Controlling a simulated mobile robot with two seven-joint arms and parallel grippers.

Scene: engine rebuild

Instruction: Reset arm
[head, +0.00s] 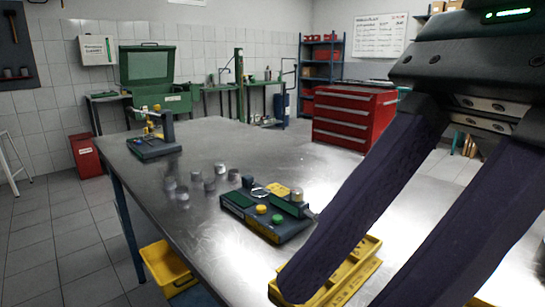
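My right gripper (346,292) is large and close to the camera, with its arm coming in from the right. Its two long dark fingers point down and left over the steel table (215,245). The fingers are apart, and I see nothing held between them. They partly hide a yellow tray (368,262) on the table's near right side. My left gripper is not in view.
A small device (153,145) stands at the far left corner. A yellow bin (165,265) is below the left edge. A red tool cabinet (350,118) stands behind.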

